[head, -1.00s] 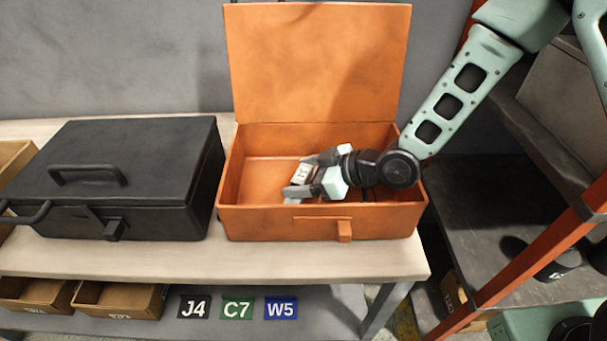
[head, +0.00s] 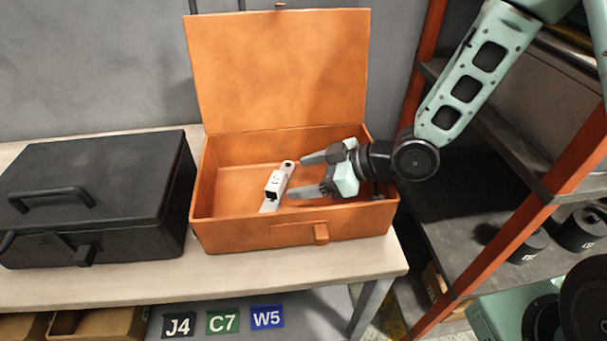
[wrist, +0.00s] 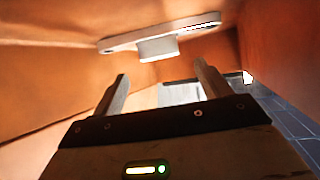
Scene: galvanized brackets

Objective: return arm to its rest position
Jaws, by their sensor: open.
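My gripper (head: 310,176) is open and empty, low over the right part of the open orange toolbox (head: 258,238). Its fingers point left toward a galvanized bracket (head: 277,188) lying on the box floor. The bracket is pale grey with a dark mark on its raised middle and a hole at its far end. A small gap shows between the fingertips and the bracket. In the wrist view, the bracket (wrist: 160,40) lies beyond both spread fingers, with nothing between them.
The orange lid stands upright behind the box. A closed black toolbox (head: 95,200) stands left on the bench (head: 290,268). A shelf rack with an orange post (head: 510,232) stands close on the right. Tags J4, C7 and W5 (head: 266,317) are below.

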